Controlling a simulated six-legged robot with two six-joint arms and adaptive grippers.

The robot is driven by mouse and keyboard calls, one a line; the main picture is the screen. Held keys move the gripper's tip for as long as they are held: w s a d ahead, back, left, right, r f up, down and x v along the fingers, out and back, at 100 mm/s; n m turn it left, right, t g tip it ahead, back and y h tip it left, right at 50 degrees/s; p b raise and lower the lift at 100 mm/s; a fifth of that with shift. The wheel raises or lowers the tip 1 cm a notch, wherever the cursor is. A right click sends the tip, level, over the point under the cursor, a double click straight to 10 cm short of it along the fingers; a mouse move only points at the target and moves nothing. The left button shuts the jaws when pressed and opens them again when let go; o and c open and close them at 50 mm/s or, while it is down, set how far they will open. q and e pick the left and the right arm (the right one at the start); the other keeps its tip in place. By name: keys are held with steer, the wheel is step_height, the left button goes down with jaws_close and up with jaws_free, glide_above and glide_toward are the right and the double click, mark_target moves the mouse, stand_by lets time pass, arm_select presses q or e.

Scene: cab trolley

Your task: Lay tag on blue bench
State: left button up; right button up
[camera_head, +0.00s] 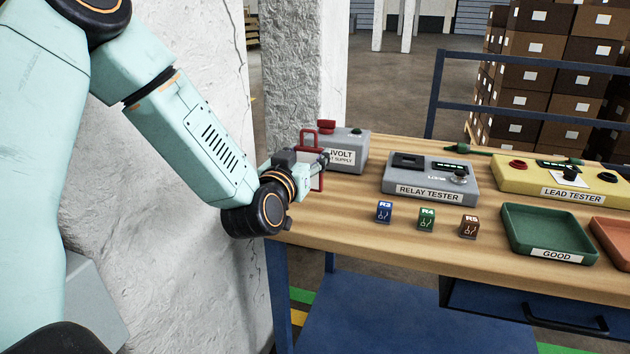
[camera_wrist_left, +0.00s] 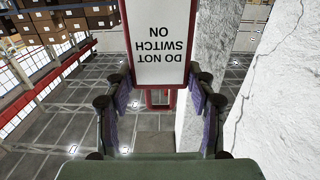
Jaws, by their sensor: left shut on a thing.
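My left gripper (camera_head: 305,166) is shut on a red-edged tag (camera_head: 318,178) at the left end of the blue bench (camera_head: 345,228). The tag's red loop (camera_head: 308,133) points up, and part of the tag is hidden by the gripper. In the left wrist view, the tag (camera_wrist_left: 161,45) is white with "DO NOT SWITCH ON" upside down, between the fingers of the gripper (camera_wrist_left: 160,102). The bench has a wooden top and blue legs. I cannot tell whether the tag touches it. My right gripper is not in view.
A grey supply box (camera_head: 354,138) stands just behind the tag. A relay tester (camera_head: 428,190), a yellow lead tester (camera_head: 520,180), several small relay blocks (camera_head: 427,218) and a green "GOOD" tray (camera_head: 512,245) occupy the bench. Bare wood lies along the front left. A white pillar (camera_head: 312,70) stands behind.

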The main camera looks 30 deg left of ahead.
arm_select(q)
steer(key=shift+f, duration=0.4)
steer(key=shift+s+d, duration=0.2)
steer(key=shift+d, duration=0.05)
steer(key=shift+s+d+f+b, duration=0.2)
steer(key=shift+f+b, duration=0.1)
step_height(320, 180, down, 2)
steer(key=shift+w+a+f+b, duration=0.15)
steer(key=shift+f+b, duration=0.1)
steer(key=shift+b, duration=0.2)
steer(key=shift+w+a+f, duration=0.15)
steer(key=shift+w+f, duration=0.05)
steer(key=shift+f, duration=0.1)
steer(key=shift+s+r, duration=0.1)
steer(key=shift+r, duration=0.05)
steer(key=shift+s+d, duration=0.2)
steer(key=o, duration=0.7)
steer(key=shift+w, duration=0.1)
steer(key=o, duration=0.3)
steer(key=shift+w+a+f, duration=0.15)
steer(key=shift+w+f, duration=0.05)
steer(key=shift+f, duration=0.1)
steer(key=shift+o, duration=0.8)
steer(key=shift+r, duration=0.1)
steer(key=shift+s+r, duration=0.15)
steer(key=shift+s, duration=0.1)
